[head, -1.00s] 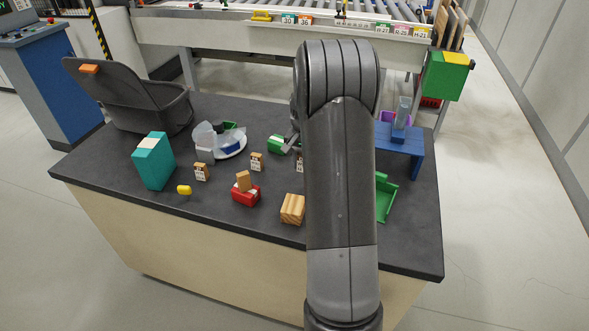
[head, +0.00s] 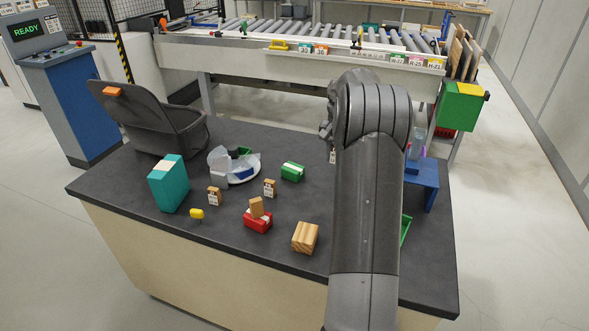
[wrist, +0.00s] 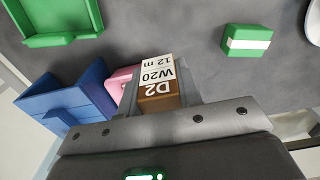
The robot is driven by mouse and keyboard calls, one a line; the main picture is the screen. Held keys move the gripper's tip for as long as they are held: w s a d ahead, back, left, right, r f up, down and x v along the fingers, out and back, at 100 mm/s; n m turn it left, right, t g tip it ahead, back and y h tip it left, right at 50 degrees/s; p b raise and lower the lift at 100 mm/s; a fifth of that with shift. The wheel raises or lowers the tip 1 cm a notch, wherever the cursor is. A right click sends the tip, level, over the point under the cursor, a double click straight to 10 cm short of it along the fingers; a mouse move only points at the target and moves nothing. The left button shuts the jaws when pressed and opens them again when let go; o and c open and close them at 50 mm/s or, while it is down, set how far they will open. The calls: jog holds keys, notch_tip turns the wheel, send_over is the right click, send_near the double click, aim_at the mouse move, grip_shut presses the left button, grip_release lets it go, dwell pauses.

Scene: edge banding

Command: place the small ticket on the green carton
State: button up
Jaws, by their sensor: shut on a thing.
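In the head view, part of the ticket (head: 333,156) shows beside my arm, above the table; the fingers are mostly hidden. The green carton (head: 293,171), a small green box with a white band, sits on the dark table to the left of my gripper. In the wrist view the carton (wrist: 247,40) is at the upper right, apart from the ticket, with its top clear.
Two similar labelled brown blocks (head: 214,197) (head: 269,188) stand on the table. A blue stand (wrist: 65,98) and green tray (wrist: 60,20) lie to the right.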

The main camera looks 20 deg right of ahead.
jog(key=w+d+r, duration=0.1)
jog(key=w, duration=0.3)
send_over(300, 169)
notch_tip(300, 169, down, 7)
jog(key=shift+s+d+r, duration=0.15)
jog(key=shift+r, duration=0.05)
jog(key=shift+f, duration=2.05)
jog(key=shift+f, duration=0.1)
jog(key=o, duration=0.9)
jog(key=shift+o, duration=0.2)
